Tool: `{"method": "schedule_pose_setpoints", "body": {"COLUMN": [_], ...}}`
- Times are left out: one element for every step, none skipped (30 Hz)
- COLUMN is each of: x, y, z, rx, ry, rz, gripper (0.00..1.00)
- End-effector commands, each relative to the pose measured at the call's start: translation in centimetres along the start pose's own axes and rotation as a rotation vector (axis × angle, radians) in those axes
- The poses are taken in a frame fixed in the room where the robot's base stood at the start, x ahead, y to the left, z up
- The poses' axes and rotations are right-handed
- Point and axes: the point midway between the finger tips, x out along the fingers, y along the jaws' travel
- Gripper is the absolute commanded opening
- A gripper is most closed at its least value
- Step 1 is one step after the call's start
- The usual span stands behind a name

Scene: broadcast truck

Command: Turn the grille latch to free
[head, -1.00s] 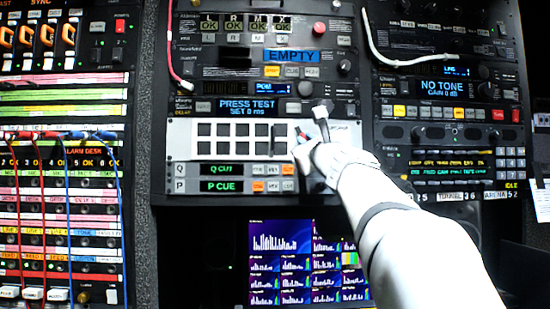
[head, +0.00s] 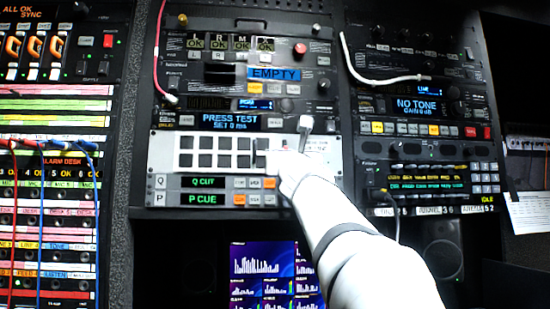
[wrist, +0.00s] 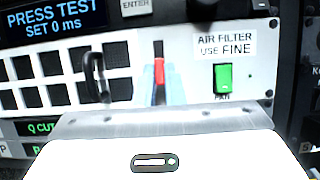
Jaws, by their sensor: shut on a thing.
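The grille panel (head: 158,143) is a pale plate with rows of dark square openings and a black handle (wrist: 97,78) at its right part. In the wrist view it also fills the middle (wrist: 130,48). The grille latch (wrist: 159,74) shows as a narrow red piece standing upright, right of the black handle. My gripper (wrist: 160,82) has pale blue fingers on both sides of the latch and is shut on it. In the head view my white wrist (head: 290,172) covers the panel's right part, hiding the latch.
Right of the latch are an "AIR FILTER USE FINE" label (wrist: 226,44) and a green fan switch (wrist: 222,79). A grey lever (head: 304,124) stands above my wrist. A white cable (head: 375,80) hangs at upper right. Red and blue patch cords (head: 88,170) hang at left.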

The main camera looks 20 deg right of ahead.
Motion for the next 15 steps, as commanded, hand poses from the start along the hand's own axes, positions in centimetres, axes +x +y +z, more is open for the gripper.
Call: {"method": "schedule_pose_setpoints", "body": {"x": [0.02, 0.02, 0.02, 0.02, 0.02, 0.02, 0.02, 0.02, 0.02, 0.02, 0.02, 0.02, 0.02, 0.02, 0.01], "y": [-0.01, -0.01, -0.01, -0.01, -0.01, -0.01, -0.01, -0.01, -0.01, -0.01, -0.01, 0.00, 0.00, 0.00, 0.00], "z": [-0.05, -0.05, -0.04, -0.04, -0.03, -0.03, -0.03, -0.03, -0.02, -0.02, -0.02, -0.02, -0.01, -0.01, 0.00], "rx": [0.003, 0.003, 0.003, 0.003, 0.003, 0.003, 0.003, 0.003, 0.003, 0.003, 0.003, 0.002, 0.002, 0.002, 0.002], "ry": [0.001, 0.001, 0.001, 0.001, 0.001, 0.001, 0.001, 0.001, 0.001, 0.000, 0.000, 0.000, 0.000, 0.000, 0.000], "rz": [-0.001, -0.001, -0.001, -0.001, -0.001, -0.001, -0.001, -0.001, 0.000, 0.000, 0.000, 0.000, 0.000, 0.000, 0.000], "gripper": [0.00, 0.00, 0.00, 0.00, 0.00, 0.00, 0.00, 0.00, 0.10, 0.12, 0.15, 0.18, 0.20, 0.23, 0.26]}}
